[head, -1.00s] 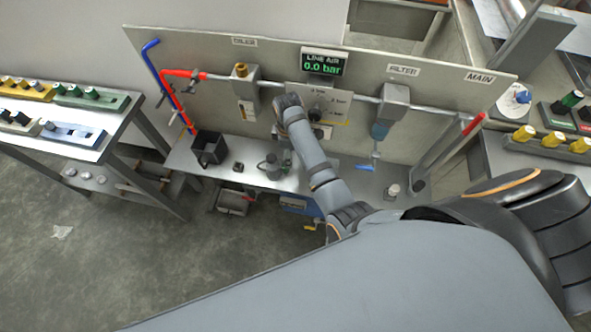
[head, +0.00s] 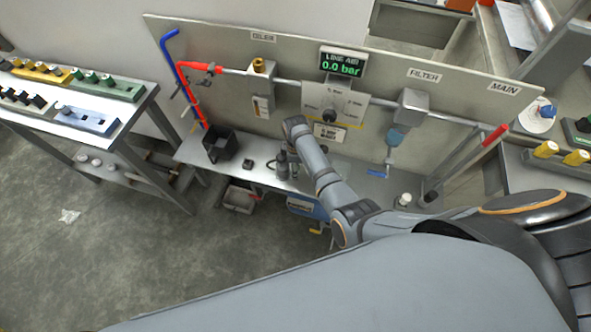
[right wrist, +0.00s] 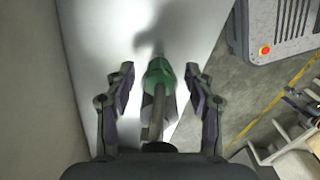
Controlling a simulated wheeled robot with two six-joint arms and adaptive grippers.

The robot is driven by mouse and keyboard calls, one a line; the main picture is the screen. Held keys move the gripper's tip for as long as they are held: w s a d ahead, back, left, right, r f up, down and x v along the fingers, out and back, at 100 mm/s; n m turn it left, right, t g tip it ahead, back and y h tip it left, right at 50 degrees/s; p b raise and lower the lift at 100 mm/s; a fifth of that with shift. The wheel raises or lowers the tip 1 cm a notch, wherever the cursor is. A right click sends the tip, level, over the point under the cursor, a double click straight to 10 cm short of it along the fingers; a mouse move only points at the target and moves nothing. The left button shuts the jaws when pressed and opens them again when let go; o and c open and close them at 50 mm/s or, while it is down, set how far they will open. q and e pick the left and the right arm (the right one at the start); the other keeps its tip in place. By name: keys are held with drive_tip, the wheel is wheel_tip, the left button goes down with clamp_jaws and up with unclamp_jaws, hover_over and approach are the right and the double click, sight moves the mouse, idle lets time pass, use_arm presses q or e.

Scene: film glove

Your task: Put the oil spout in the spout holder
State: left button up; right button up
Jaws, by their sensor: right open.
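A green-collared part with a grey metal tube (right wrist: 158,75), which looks like the oil spout, is in the right wrist view. It stands between the fingers of my right gripper (right wrist: 159,88), which are open on both sides with gaps to the green collar. In the head view my right gripper (head: 284,165) is low over the bench in front of the panel, and the spout is not clear there. An open black box (head: 221,147) stands on the bench to its left; I cannot tell whether it is the spout holder. My left gripper is not in view.
The metal bench (head: 350,171) runs under an upright panel with a pipe, gauge plate and filter (head: 408,110). A small black block (head: 248,163) sits between box and gripper. A side table (head: 120,110) with coloured racks stands at the left.

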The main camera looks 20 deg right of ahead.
drive_tip(key=shift+f, duration=0.6)
drive_tip(key=shift+c, duration=0.3)
